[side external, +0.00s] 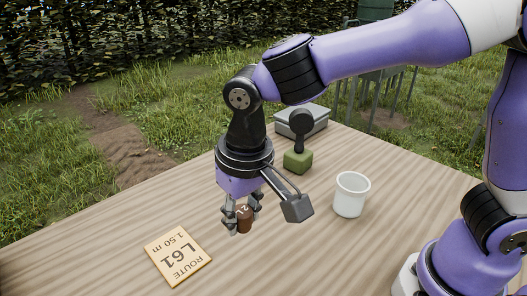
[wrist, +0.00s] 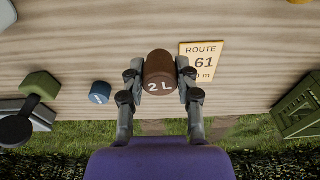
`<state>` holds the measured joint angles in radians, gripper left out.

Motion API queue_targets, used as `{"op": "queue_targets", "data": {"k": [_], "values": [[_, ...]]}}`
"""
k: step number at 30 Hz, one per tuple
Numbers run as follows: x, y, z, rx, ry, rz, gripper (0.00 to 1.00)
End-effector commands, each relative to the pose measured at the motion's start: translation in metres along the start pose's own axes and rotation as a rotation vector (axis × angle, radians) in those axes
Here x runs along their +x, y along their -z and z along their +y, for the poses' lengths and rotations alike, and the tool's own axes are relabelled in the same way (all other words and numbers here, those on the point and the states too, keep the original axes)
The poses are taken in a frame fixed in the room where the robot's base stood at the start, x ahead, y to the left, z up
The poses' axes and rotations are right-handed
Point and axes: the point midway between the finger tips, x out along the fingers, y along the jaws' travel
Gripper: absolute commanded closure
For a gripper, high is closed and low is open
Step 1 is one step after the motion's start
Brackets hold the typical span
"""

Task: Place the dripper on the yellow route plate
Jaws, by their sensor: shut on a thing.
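The dripper is a small brown cylinder (side external: 245,220) marked "2 L" in the wrist view (wrist: 161,72). My gripper (side external: 241,225) points down and is shut on the dripper, with one finger on each side in the wrist view (wrist: 160,80). The fingers partly hide the dripper in the side view. I cannot tell whether its bottom touches the table. The yellow route plate (side external: 178,256), printed "ROUTE L61 1.50 m", lies flat on the table, in front and to the left of my gripper in the side view. In the wrist view the plate (wrist: 203,50) is just right of the dripper, apart from it.
A white cup (side external: 351,194) stands right of my gripper on the wooden table (side external: 300,250). A green block (side external: 298,161) with a dark round-headed post and a grey box (side external: 303,121) stand behind. The wrist view shows a small blue cylinder (wrist: 100,93) and a green crate (wrist: 298,108).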

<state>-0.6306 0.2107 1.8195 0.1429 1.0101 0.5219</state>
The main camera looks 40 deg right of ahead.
Motion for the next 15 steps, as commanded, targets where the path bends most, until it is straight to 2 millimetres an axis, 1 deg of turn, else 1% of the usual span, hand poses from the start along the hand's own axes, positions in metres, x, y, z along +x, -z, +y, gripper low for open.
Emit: {"op": "queue_targets", "data": {"k": [1,2,3,6,9,12,14,15], "values": [[-0.002,-0.001,-0.018,0.0,-0.001,0.001,0.84],[-0.003,-0.001,-0.029,0.008,-0.003,0.001,0.84],[-0.004,-0.002,-0.044,0.019,-0.004,0.002,0.84],[-0.007,-0.008,-0.079,0.049,-0.007,0.002,0.84],[-0.008,-0.016,-0.106,0.075,-0.006,0.002,0.84],[-0.007,-0.019,-0.119,0.095,-0.006,0.0,0.84],[-0.002,-0.015,-0.119,0.103,-0.008,0.0,0.84],[0.003,-0.01,-0.117,0.106,-0.008,-0.001,0.84]]}}
